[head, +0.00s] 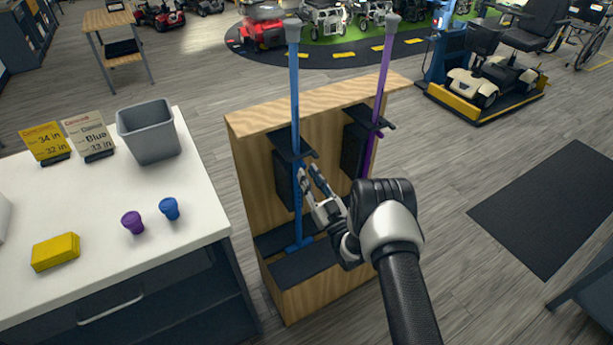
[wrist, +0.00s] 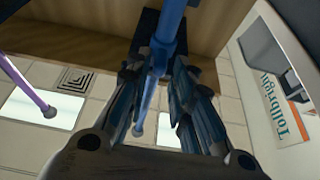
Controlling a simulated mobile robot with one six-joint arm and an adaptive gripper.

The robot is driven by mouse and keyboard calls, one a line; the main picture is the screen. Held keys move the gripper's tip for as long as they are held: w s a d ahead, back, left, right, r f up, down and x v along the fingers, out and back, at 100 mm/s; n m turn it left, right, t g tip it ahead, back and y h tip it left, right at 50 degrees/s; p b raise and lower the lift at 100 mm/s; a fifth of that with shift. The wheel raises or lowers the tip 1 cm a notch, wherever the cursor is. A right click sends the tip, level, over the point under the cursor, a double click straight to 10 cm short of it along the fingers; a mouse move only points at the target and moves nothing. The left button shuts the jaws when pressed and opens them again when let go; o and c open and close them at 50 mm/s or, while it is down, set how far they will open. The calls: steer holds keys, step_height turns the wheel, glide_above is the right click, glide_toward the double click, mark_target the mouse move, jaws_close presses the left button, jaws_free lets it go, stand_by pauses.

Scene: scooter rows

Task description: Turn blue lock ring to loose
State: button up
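The blue pole (head: 295,90) stands upright in the left bay of a wooden stand (head: 270,127), passing through a black bracket (head: 291,147). I cannot clearly make out its lock ring in the head view. In the wrist view, the blue pole (wrist: 172,22) runs between my fingers, and a thicker blue section (wrist: 158,58) that may be the lock ring shows near the fingertips. My gripper (head: 309,175) is open just right of the pole, below the bracket. In the wrist view, my gripper (wrist: 158,75) has a finger on each side; contact is unclear.
A purple pole (head: 379,92) stands in the right bay. The white counter (head: 90,208) at left holds a grey bin (head: 150,130), two sign cards, a yellow block (head: 56,251), a purple cup (head: 132,222) and a blue cup (head: 169,208).

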steer(key=shift+x, duration=0.95)
jaws_close()
